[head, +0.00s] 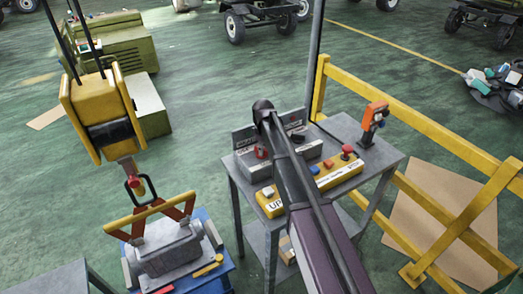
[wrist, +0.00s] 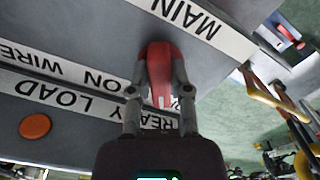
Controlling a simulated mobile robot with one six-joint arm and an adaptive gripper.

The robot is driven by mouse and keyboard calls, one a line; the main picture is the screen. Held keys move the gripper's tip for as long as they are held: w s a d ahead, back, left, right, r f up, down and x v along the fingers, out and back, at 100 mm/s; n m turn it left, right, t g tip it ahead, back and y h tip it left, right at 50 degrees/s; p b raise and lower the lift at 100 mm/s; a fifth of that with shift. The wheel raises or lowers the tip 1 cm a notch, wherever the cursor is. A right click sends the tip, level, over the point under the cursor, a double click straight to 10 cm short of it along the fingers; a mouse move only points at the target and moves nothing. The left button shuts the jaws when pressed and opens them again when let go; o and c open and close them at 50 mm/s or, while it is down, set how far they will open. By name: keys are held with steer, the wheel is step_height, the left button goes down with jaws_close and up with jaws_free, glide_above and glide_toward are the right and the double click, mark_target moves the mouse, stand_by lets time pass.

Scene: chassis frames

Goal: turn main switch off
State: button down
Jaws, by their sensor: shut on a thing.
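The main switch has a red handle (wrist: 160,52) on a grey panel (wrist: 85,65), below a white label reading "MAIN" in the wrist view. My gripper (wrist: 158,78) has one finger on each side of this handle and is shut on it. The handle's lower end lies between the fingers. In the head view my arm covers the gripper and part of the grey control boxes (head: 300,153) on the cart. I cannot make out the switch clearly there.
The grey cart (head: 384,160) also carries a yellow button box (head: 340,172) and an orange remote (head: 373,117). A yellow railing (head: 420,118) runs behind it at right. A hoist block (head: 103,112) hangs at left above a grey load (head: 168,250).

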steer(key=shift+a+n, duration=0.1)
steer(key=shift+n, duration=1.4)
steer(key=shift+s, duration=0.1)
steer(key=c, duration=0.6)
jaws_free()
steer(key=shift+a, duration=0.1)
steer(key=shift+o, duration=0.2)
steer(key=shift+r, duration=0.1)
